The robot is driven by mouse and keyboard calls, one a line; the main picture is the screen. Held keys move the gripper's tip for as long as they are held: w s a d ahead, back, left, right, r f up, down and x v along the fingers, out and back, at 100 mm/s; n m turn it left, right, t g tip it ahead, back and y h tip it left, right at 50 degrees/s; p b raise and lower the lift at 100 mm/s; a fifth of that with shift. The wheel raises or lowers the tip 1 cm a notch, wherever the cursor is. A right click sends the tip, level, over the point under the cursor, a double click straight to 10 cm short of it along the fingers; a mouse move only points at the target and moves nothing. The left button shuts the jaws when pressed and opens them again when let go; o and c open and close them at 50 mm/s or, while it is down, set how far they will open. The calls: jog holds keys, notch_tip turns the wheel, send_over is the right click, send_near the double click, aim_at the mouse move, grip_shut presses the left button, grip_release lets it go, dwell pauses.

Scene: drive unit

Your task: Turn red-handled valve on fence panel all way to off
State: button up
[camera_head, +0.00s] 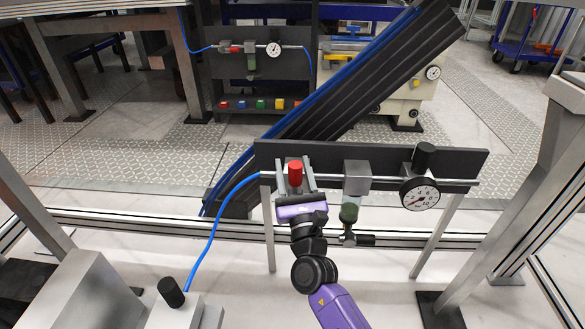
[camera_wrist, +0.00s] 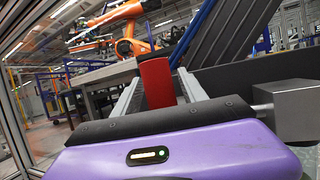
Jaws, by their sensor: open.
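The red valve handle (camera_head: 295,172) stands upright on the pipe along the dark panel (camera_head: 462,163) at the fence. In the wrist view the red handle (camera_wrist: 156,82) rises between the two grey fingers. My gripper (camera_head: 294,162) is open, with one finger on each side of the handle. In the wrist view, small gaps show beside the handle between my gripper's fingers (camera_wrist: 158,90), so it does not look clamped. The valve body and the handle's base are hidden by my gripper.
Right of the valve, on the same pipe, are a filter with a green bowl (camera_head: 350,207) and a pressure gauge (camera_head: 420,195). A blue hose (camera_head: 217,222) enters from the left. A second panel (camera_head: 291,67) with similar fittings stands behind a sloping dark rail (camera_head: 375,72).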

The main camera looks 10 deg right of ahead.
aim_at(296, 184)
jog(key=v, duration=0.7)
jog(key=shift+s+f, duration=0.2)
jog(key=shift+s, duration=0.1)
